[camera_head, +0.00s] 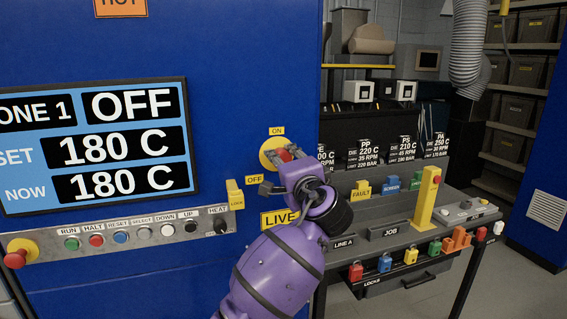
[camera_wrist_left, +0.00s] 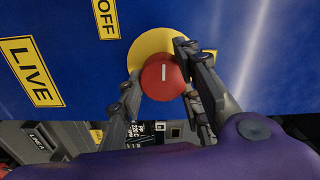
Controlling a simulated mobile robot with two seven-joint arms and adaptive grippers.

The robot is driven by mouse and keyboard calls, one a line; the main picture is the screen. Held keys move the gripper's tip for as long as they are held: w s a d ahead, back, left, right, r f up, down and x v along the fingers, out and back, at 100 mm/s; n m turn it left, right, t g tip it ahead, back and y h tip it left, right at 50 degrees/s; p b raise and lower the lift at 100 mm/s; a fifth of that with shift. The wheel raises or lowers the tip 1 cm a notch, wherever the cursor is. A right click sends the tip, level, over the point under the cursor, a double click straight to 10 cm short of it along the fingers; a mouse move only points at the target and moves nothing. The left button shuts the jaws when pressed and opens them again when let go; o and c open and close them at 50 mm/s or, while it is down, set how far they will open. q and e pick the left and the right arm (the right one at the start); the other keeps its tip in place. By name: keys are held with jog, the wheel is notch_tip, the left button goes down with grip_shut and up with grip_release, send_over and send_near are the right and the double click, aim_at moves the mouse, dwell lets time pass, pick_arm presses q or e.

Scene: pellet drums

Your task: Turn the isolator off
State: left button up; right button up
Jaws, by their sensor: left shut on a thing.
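The isolator is a red knob (camera_wrist_left: 163,78) on a round yellow plate (camera_head: 269,153) on the blue machine panel. An ON label (camera_head: 277,131) is above the plate, and an OFF label (camera_head: 254,180) is at its lower left. A yellow LIVE sign (camera_head: 280,219) is below. My left gripper (camera_head: 288,163) is shut on the red knob, one finger at each side in the left wrist view (camera_wrist_left: 157,88). The knob's white mark runs upright in that view, roughly along the OFF lettering. Its pointing end is unclear. My right gripper is not in view.
A display (camera_head: 95,145) reads OFF and 180 C, above a button strip (camera_head: 120,237). A yellow LOCK piece (camera_head: 235,195) sits left of my gripper. At right, a grey bench (camera_head: 385,243) carries signs, a yellow post (camera_head: 426,198) and coloured locks on its front.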

pick_arm(q)
jog(key=shift+a+f+n, duration=0.1)
jog(key=shift+f+n, duration=0.2)
jog(key=shift+f, duration=0.2)
jog(key=o, duration=1.1)
jog(key=shift+w, duration=0.1)
jog(key=shift+r, duration=0.15)
jog(key=shift+r, duration=0.1)
jog(key=v, duration=1.2)
